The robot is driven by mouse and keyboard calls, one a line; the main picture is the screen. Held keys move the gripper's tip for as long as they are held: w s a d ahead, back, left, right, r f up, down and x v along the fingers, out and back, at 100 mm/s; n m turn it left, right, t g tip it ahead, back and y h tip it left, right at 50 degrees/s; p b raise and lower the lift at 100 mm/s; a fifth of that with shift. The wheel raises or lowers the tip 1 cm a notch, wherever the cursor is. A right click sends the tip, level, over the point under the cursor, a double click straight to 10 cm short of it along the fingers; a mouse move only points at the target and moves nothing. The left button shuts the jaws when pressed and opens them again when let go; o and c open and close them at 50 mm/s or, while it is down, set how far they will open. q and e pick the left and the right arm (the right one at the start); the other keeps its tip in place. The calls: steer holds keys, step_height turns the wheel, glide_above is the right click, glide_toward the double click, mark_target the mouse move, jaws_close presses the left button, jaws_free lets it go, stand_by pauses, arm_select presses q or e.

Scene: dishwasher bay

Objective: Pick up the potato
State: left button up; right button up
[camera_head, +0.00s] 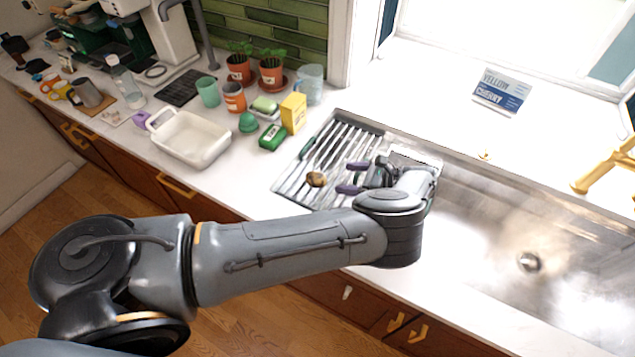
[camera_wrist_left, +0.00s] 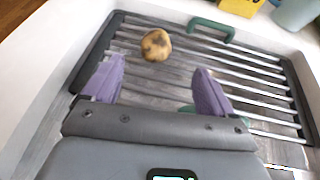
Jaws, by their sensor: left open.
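The potato (camera_head: 316,179) is small and yellow-brown with dark patches. It lies on the metal bars of the drying rack (camera_head: 299,171) at the left end of the sink. It also shows in the left wrist view (camera_wrist_left: 156,44), ahead of and between the purple fingertips. My left gripper (camera_head: 345,177) is open and empty over the rack, just right of the potato and apart from it. In the left wrist view both fingers (camera_wrist_left: 157,80) are spread wide. My right gripper is in neither view.
A white tub (camera_head: 187,140), green box (camera_head: 272,137) and yellow box (camera_head: 293,112) stand on the counter left of the rack. The rack has a green handle (camera_wrist_left: 211,27). The steel sink basin (camera_head: 480,235) at right is empty. A gold faucet (camera_head: 605,165) stands behind it.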

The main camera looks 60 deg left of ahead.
mark_target(324, 179)
arm_select(q)
steer(key=x, duration=0.3)
steer(key=shift+s+a+p, duration=0.25)
steer(key=shift+s+p, duration=0.05)
steer(key=shift+p, duration=0.1)
steer(key=shift+d+f+p+x, duration=0.15)
steer(key=shift+p+x, duration=0.25)
steer(key=shift+x, duration=1.2)
steer(key=shift+d+f+p+x, duration=0.15)
steer(key=shift+p+x, duration=0.2)
steer(key=shift+x, duration=1.25)
steer(key=shift+a, duration=0.1)
steer(key=c, duration=1.2)
